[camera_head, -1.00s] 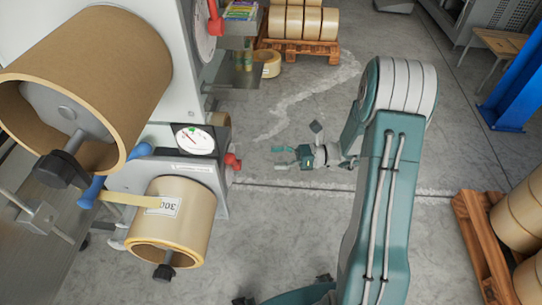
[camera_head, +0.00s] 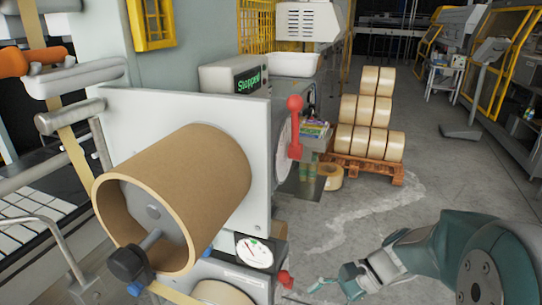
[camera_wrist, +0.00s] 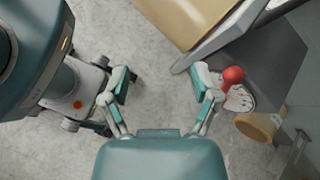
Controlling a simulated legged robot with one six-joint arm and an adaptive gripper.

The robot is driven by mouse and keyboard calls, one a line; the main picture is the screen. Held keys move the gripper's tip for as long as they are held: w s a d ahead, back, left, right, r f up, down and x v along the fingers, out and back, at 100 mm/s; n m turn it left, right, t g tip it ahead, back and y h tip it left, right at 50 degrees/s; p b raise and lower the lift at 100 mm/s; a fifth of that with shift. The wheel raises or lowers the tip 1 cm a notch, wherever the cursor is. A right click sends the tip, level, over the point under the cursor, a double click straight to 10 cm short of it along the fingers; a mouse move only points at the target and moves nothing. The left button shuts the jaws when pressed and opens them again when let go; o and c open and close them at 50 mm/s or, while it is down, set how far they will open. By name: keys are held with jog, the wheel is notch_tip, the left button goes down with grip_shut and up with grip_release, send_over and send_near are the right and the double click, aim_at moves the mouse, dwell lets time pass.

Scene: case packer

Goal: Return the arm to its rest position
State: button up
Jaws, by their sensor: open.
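My arm, teal and grey, fills the lower right corner of the head view. My gripper (camera_head: 340,287) is at the bottom of that view, right of the machine's dial and red knob, and partly cut off. In the wrist view my gripper (camera_wrist: 162,82) is open, its two fingers spread wide with nothing between them but bare floor below. My teal body shows at the left of the wrist view, close to the left finger.
A machine panel (camera_head: 110,103) with a large brown cardboard roll (camera_head: 190,185) stands left of my gripper. A red lever (camera_head: 295,125) sticks out from it. A pallet (camera_head: 372,168) of stacked tape rolls stands farther back.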

jog(key=s+d+r+n+t+h, duration=0.5)
jog(key=s+r+n+t+h, duration=0.2)
jog(key=s+r+n+h, duration=0.2)
jog(key=shift+s+n+t+h, duration=0.4)
jog(key=shift+n+h, duration=0.5)
jog(key=shift+n, duration=0.4)
